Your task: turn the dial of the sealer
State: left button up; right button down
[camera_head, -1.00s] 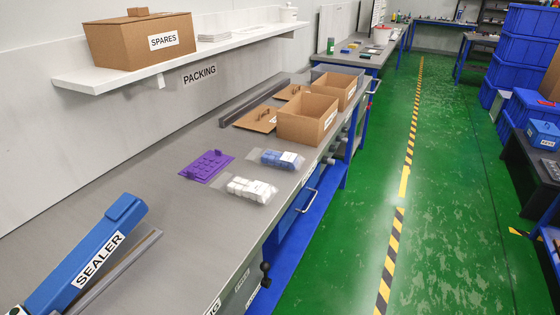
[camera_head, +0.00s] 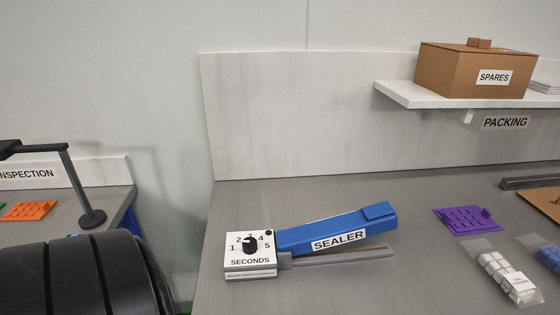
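The sealer (camera_head: 335,230) lies on the grey packing bench, with a blue lever arm raised at a slight tilt over a grey lower bar. At its left end is a white box (camera_head: 238,262) marked SECONDS. A black dial (camera_head: 250,245) sits on the box, ringed by numbers 1 to 5. A light mark on the dial seems to point up and left, near 2 or 3, but it is small. Neither gripper shows in the head view.
A purple tray (camera_head: 468,220) and bags of white blocks (camera_head: 508,277) and blue blocks (camera_head: 549,257) lie on the bench to the right. A SPARES box (camera_head: 475,70) stands on the wall shelf (camera_head: 425,96). A lamp stand (camera_head: 91,217) is at the inspection bench. Bench around the sealer is clear.

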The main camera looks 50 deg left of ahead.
aim_at(250, 244)
jog(key=u, duration=1.6)
jog(key=i+l+z, duration=0.1)
jog(key=l+z, duration=0.3)
jog(key=i+l+z, duration=0.15)
jog(key=l+z, duration=0.25)
jog(key=i+l+z, duration=0.15)
jog(key=l+z, duration=0.15)
jog(key=z, duration=0.15)
jog(key=u, duration=0.4)
jog(key=j+u, duration=0.1)
jog(key=u, duration=0.3)
jog(key=i+u, duration=0.1)
jog(key=u, duration=0.3)
jog(key=j+u, duration=0.1)
jog(key=u, duration=0.7)
jog(key=i, duration=0.05)
